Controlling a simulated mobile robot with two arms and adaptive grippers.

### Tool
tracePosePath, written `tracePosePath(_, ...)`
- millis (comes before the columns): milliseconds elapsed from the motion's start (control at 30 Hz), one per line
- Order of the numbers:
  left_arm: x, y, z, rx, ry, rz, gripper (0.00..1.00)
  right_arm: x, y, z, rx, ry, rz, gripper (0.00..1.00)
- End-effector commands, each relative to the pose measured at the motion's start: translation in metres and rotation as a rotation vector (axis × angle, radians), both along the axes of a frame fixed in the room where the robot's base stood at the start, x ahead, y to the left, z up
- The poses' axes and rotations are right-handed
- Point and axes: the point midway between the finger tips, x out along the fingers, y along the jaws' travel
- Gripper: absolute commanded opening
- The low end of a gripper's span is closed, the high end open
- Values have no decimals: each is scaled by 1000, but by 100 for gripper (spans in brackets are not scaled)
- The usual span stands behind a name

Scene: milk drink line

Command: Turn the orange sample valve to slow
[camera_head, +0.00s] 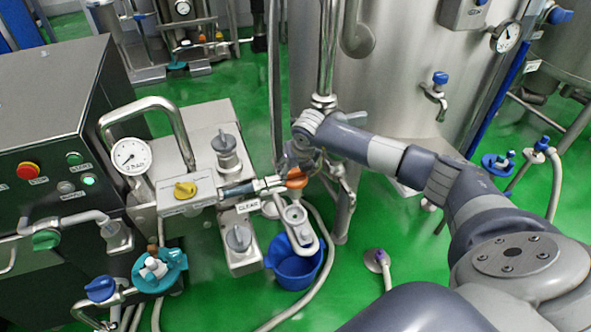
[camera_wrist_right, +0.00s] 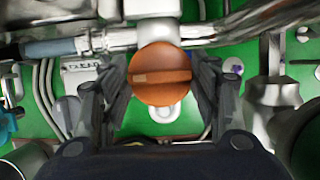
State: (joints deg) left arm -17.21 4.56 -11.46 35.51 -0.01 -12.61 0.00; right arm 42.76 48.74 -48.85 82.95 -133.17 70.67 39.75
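The orange sample valve (camera_head: 296,179) sits on the metal pipe fitting left of the big steel tank, above the blue bucket (camera_head: 296,262). In the right wrist view its round orange knob (camera_wrist_right: 162,88) faces the camera, with a raised bar lying level across it and a paler mark at the bar's left end. My right gripper (camera_wrist_right: 162,80) has one dark finger on each side of the knob. The fingers are spread about the knob's width; whether they touch it is unclear. In the head view the right gripper is small and partly hidden by its wrist. My left gripper is not in view.
A yellow knob (camera_head: 185,190) on a steel box, a "CLEAR" label (camera_head: 248,206) and two grey knobs stand close left of the valve. The steel tank (camera_head: 400,70) is close on the right. A hose loops over the green floor (camera_head: 350,290).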

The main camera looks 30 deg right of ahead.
Motion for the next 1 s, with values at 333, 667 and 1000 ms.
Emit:
tracePosePath(333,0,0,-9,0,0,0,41,0,0,-2,1,-1,57,33)
tracePosePath(667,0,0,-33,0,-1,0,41,0,-2,-4,1,-2,269,33)
tracePosePath(1000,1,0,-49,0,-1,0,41,0,-3,-2,1,-2,459,33)
